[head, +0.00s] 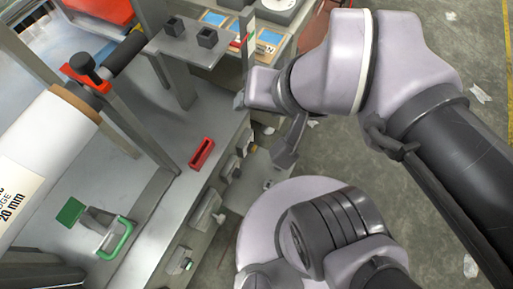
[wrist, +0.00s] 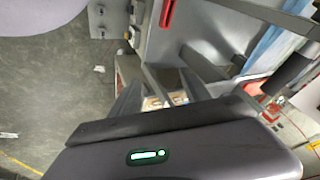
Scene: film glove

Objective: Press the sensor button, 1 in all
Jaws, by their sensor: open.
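I cannot tell for certain which control is the sensor button. Several small button-like fittings line the front side of the grey machine bench in the head view, among them an upper fitting (head: 240,146) and a lower one with a green part (head: 187,264). My gripper (head: 290,142) hangs below my wrist, beside the bench and apart from the fittings. In the wrist view, my gripper's dark body (wrist: 200,145) fills the bottom, with a lit green indicator. It is open, and nothing shows held.
A red slotted block (head: 202,153) lies on the bench (head: 190,115). A large white film roll (head: 45,150) and a green-handled tool (head: 112,240) are at left. A blue-screened panel (head: 213,19) is at the top. Open floor (wrist: 45,110) shows at left in the wrist view.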

